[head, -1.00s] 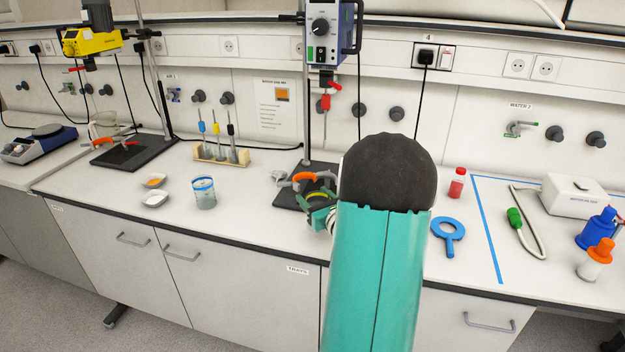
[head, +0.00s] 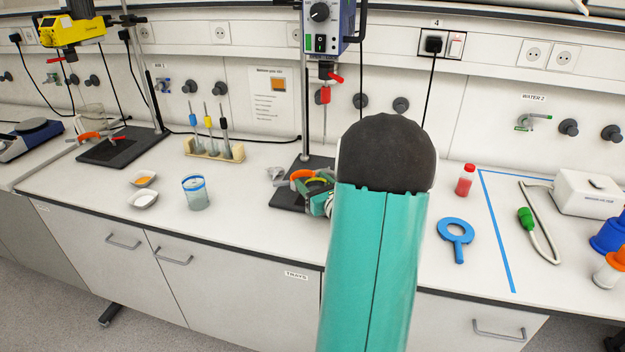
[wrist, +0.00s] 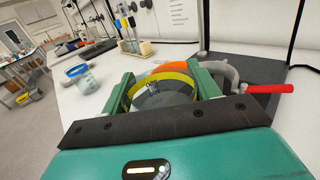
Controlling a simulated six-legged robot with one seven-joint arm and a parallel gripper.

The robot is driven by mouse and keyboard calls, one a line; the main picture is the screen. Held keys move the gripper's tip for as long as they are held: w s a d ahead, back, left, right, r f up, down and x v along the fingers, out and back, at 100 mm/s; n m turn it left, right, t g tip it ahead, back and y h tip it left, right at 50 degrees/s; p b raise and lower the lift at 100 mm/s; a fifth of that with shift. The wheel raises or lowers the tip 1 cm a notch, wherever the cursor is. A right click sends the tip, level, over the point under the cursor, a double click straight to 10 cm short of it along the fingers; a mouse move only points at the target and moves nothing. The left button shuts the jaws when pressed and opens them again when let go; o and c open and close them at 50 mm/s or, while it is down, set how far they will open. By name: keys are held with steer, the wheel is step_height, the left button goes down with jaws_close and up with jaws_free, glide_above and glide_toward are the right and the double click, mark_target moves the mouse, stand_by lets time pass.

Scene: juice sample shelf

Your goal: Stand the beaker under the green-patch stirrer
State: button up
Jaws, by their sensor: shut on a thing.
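A beaker with a yellow rim and dark handwriting (wrist: 165,90) sits between the green fingers of my gripper (wrist: 164,92), which is shut on it. In the head view the yellow rim (head: 319,182) shows beside my gripper (head: 322,195), partly hidden by my arm. The blue stirrer (head: 322,22) has a green patch (head: 309,42) and hangs on a stand above a dark base plate (head: 286,196). The held beaker is at this base, close to an orange clamp (head: 303,175). I cannot tell whether it touches the base.
A blue-rimmed beaker (head: 195,193), two small dishes (head: 143,200) and a pipette rack (head: 214,152) stand to the left. A yellow stirrer (head: 72,30) hangs further left. A red handle (wrist: 268,88) projects near my gripper.

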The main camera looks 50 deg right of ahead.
steer(key=shift+w+f, duration=0.15)
steer(key=shift+w, duration=0.25)
steer(key=shift+s+d, duration=0.15)
steer(key=shift+d, duration=0.1)
steer(key=shift+w+d+f, duration=0.1)
steer(key=shift+w+d, duration=0.25)
steer(key=shift+d, duration=0.1)
steer(key=shift+d+f, duration=0.1)
steer(key=shift+d, duration=0.4)
steer(key=shift+w+d, duration=0.2)
steer(key=shift+w, duration=0.05)
steer(key=shift+w+d+f, duration=0.15)
steer(key=shift+w+d, duration=0.25)
steer(key=shift+d, duration=0.55)
steer(key=shift+w+d+f, duration=0.1)
steer(key=shift+w+d, duration=0.35)
steer(key=shift+d, duration=0.55)
steer(key=shift+w+d+f, duration=0.15)
steer(key=shift+w+d, duration=0.25)
steer(key=shift+d, duration=0.55)
steer(key=shift+f, duration=0.3)
steer(key=o, duration=1.3)
steer(key=shift+f, duration=0.1)
